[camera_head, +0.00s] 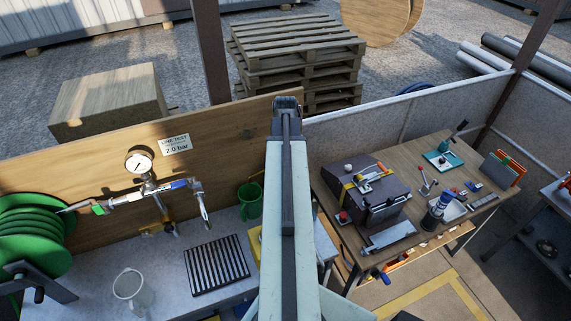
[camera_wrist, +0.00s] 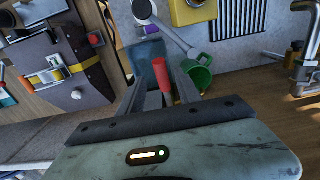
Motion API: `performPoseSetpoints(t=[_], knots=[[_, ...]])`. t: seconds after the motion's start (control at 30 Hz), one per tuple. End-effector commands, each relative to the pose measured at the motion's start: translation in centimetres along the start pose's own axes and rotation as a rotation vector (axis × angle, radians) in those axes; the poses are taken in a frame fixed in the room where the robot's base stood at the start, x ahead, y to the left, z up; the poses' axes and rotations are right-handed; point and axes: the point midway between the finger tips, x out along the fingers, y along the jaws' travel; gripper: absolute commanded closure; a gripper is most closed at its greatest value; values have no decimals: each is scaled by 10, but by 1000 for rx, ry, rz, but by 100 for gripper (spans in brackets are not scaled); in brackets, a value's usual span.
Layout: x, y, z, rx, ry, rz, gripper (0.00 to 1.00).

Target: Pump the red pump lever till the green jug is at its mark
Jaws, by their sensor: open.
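The red lever grip (camera_wrist: 161,75) shows in the wrist view between the two fingers of my gripper (camera_wrist: 160,92). My gripper is open, and I cannot tell whether either finger touches the red grip. The green jug (camera_wrist: 200,78) is just right of the fingers in the wrist view. In the head view the green jug (camera_head: 249,201) stands on the grey bench left of my arm, partly hidden. Its mark and its fill level cannot be made out. In the head view my arm hides the lever and my fingers.
A pale bar with a round end (camera_wrist: 160,24) lies beyond the fingers, near a yellow block (camera_wrist: 193,11). Left on the bench are a slotted grate (camera_head: 217,264), a clear jug (camera_head: 131,289), gauge pipework (camera_head: 148,187) and a green hose reel (camera_head: 35,232). A cluttered wooden table (camera_head: 440,222) stands right.

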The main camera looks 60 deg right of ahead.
Motion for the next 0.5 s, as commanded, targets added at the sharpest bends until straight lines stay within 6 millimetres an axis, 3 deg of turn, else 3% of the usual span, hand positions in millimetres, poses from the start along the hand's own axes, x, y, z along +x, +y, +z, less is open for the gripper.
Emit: performPoseSetpoints(t=[0.03, 0.1, 0.47, 0.5], knots=[[14, 0, 0, 0, 0, 0, 59], [22, 0, 0, 0, 0, 0, 59], [65, 0, 0, -1, 0, 0, 59], [62, 0, 0, -1, 0, 0, 59]])
